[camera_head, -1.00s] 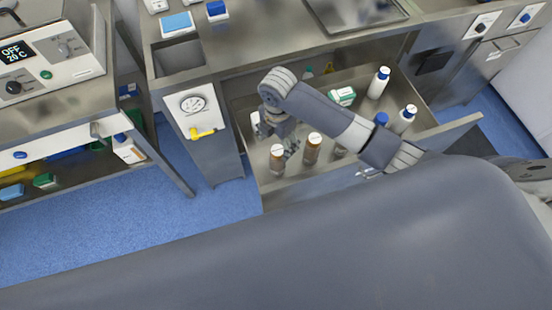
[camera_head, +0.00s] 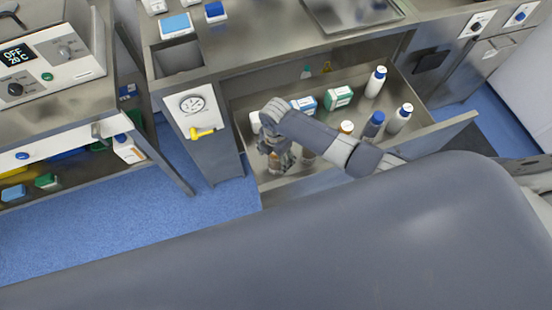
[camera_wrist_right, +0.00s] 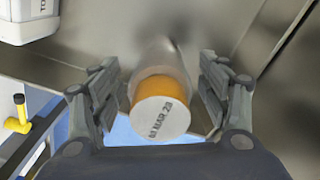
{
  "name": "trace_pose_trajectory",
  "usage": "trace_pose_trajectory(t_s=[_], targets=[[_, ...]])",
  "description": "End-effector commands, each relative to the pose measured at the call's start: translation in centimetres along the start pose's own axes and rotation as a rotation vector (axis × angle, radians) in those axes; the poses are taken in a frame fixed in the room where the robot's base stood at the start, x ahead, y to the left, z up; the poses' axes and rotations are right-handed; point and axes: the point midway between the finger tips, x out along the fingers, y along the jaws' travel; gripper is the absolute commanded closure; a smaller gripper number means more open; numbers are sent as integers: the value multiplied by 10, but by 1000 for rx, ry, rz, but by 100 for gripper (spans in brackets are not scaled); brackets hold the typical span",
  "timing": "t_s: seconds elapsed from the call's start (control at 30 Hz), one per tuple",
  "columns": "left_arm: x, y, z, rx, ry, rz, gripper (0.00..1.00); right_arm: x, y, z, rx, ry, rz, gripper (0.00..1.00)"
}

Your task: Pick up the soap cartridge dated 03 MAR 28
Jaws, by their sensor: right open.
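The soap cartridge (camera_wrist_right: 160,118) is an amber bottle with a pale cap printed with a date that reads as 03 MAR 28 in the right wrist view. It stands in the open drawer (camera_head: 453,130). My right gripper (camera_wrist_right: 160,72) is open, with one finger on each side of the cartridge and visible gaps between. In the head view my right gripper (camera_head: 277,158) points down over the drawer's front left part and mostly hides this cartridge. My left gripper is not in view.
The drawer also holds another amber bottle (camera_head: 308,156), a blue-capped white bottle (camera_head: 376,82), a blue bottle (camera_head: 373,125), another white bottle (camera_head: 399,119) and a green-and-white box (camera_head: 338,98). A white container (camera_wrist_right: 28,20) stands close by on the left in the wrist view.

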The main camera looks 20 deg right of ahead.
Motion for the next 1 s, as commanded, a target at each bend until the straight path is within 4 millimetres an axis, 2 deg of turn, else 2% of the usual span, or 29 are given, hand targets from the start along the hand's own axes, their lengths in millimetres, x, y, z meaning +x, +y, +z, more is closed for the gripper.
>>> trace_pose_trajectory(t_s=[0.07,0.3,0.33,0.67,0.77,1.0], targets=[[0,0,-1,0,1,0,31,0,0,0,0,0,0,30],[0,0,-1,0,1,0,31,0,0,0,1,0,-1,85],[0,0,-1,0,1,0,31,0,0,0,1,0,-1,89],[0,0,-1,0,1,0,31,-5,1,0,1,0,1,90],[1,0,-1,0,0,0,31,-16,1,1,1,-1,3,90],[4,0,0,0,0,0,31,-60,2,1,-1,-2,5,90]])
